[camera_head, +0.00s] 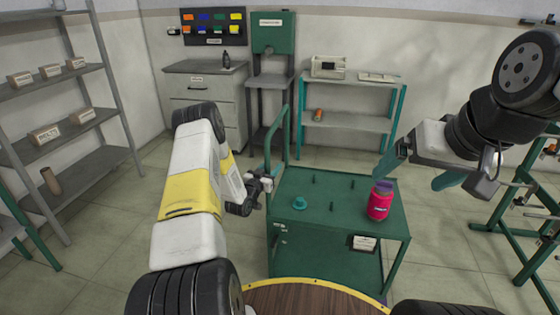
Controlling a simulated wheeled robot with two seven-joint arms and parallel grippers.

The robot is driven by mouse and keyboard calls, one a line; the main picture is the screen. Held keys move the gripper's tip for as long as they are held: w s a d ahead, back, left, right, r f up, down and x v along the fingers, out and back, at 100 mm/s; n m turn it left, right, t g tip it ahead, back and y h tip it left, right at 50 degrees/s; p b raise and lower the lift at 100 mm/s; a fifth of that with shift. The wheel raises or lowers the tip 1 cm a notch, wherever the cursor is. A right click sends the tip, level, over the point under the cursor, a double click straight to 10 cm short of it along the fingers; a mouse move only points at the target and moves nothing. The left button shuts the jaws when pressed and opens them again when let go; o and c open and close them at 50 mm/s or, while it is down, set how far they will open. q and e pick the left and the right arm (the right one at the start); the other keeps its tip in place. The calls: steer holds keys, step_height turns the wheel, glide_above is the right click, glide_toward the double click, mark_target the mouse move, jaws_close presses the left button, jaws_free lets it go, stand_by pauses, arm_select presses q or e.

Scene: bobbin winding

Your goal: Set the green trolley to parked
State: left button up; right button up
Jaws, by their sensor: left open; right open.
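The green trolley (330,221) stands just in front of me, with a push handle (284,137) at its left end and a pale label on its front. Several short pegs rise from its top. A teal round piece (300,203) and a red can-like object with a purple top (379,201) sit on the top. My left gripper (266,178) is open beside the handle; whether it touches the handle is hard to tell. My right gripper (420,170) is open in the air above the trolley's right end, empty. The trolley's wheels are hidden.
A grey shelf (70,130) with boxes stands at the left. A drawer cabinet (205,95), a green machine on a stand (273,35) and a teal-legged shelf (345,122) line the back wall. A green frame (510,235) stands at the right. Tiled floor is clear behind the trolley.

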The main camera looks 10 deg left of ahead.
arm_select(q)
jaws_close()
stand_by(1.4)
